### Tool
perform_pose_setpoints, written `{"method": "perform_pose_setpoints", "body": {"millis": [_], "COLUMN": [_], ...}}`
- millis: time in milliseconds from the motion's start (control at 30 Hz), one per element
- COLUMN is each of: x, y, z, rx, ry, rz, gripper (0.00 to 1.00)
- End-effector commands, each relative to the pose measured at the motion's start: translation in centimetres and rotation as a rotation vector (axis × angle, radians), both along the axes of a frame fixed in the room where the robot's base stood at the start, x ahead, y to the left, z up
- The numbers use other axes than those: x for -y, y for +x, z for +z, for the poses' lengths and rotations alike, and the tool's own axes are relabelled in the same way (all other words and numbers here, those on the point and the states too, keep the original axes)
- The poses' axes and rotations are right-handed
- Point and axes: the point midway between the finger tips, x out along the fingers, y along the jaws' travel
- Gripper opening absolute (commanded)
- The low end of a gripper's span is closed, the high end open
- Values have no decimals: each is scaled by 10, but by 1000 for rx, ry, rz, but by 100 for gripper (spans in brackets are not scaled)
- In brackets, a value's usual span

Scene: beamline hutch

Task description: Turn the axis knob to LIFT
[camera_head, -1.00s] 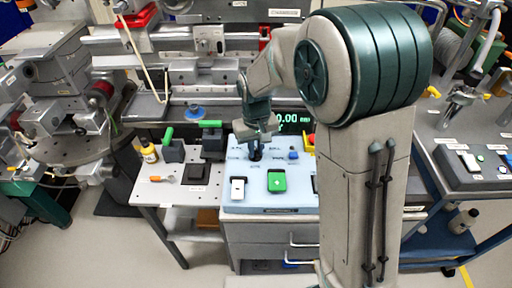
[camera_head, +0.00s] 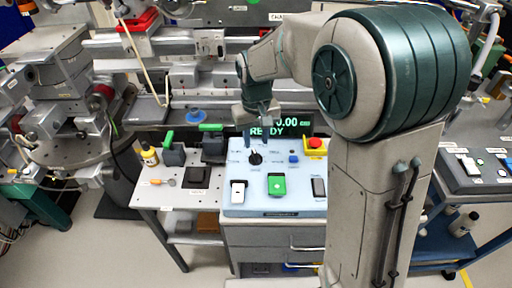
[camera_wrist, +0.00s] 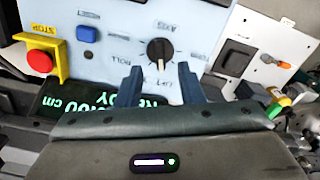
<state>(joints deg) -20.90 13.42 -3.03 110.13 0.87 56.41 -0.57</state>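The axis knob (camera_wrist: 160,51) is a round black dial with a pale line across it, on the light blue panel (camera_head: 232,208). In the wrist view, which is upside down, the LIFT label sits just below the knob and ROLL lies to its lower left. The knob also shows in the head view (camera_head: 255,158). My gripper (camera_wrist: 160,75) is open and empty, its two blue fingers apart and clear of the knob. In the head view my gripper (camera_head: 263,138) is above and behind it.
The display (camera_head: 280,127) behind the panel reads READY. Green-handled blocks (camera_head: 174,154) stand to the left.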

Motion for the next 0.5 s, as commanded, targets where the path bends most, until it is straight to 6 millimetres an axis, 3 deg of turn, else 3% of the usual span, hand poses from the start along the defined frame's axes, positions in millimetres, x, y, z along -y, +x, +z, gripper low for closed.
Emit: {"method": "perform_pose_setpoints", "body": {"millis": [33, 200, 500], "x": [0, 0, 0], "y": [1, 1, 0], "z": [14, 50, 80], "rx": [6, 5, 1], "ry": [2, 2, -1], "rz": [0, 0, 0], "gripper": [35, 35, 35]}}
